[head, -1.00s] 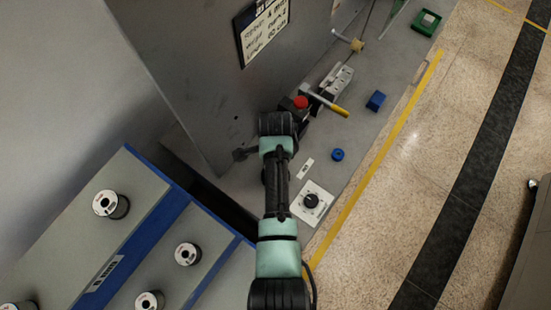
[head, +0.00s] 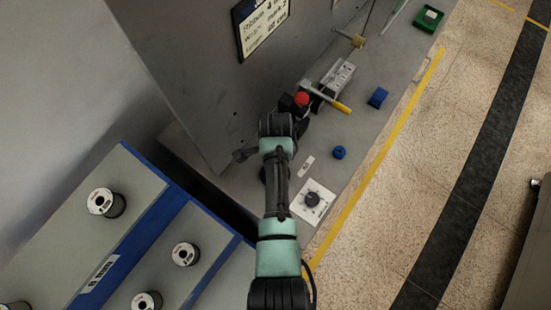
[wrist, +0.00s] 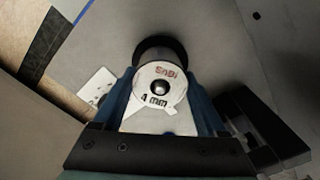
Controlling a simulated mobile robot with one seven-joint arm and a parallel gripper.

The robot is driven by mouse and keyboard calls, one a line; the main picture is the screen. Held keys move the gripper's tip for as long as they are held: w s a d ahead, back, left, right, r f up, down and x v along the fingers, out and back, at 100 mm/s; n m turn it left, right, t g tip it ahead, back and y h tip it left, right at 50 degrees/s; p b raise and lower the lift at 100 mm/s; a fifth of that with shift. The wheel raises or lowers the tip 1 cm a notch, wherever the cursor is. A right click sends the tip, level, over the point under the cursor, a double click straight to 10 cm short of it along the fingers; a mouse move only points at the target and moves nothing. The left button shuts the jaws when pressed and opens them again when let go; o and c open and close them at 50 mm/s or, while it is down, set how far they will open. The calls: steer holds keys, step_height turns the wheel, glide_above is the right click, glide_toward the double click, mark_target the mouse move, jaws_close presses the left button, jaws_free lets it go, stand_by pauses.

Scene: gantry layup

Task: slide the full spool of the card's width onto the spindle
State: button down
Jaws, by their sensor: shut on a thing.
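My gripper (wrist: 160,98) is shut on a spool (wrist: 148,76) in the wrist view. The blue fingers sit on either side of it. The spool's white end face reads "4 mm" and faces the camera; its dark body is behind. A dark, shiny round end shows in its centre hole; I cannot tell whether it is the spindle's tip. In the head view my arm hides the gripper and the held spool. I cannot make out the spindle there. The card (head: 262,24) hangs on the grey upright panel, cut off at the top; its small print is hard to read.
Several spools (head: 106,203) stand on the grey and blue rack (head: 133,242) at lower left. On the bench are a red button (head: 301,99), a yellow-handled tool (head: 340,106), a blue block (head: 378,97), a blue ring (head: 339,152), a dial (head: 312,199) and a green tray (head: 428,18).

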steer(key=shift+f+b, duration=0.35)
steer(key=shift+f, duration=0.1)
steer(key=shift+c, duration=0.9)
jaws_free()
steer(key=shift+r, duration=0.1)
steer(key=shift+o, duration=0.9)
step_height(320, 180, up, 13)
steer(key=b, duration=0.1)
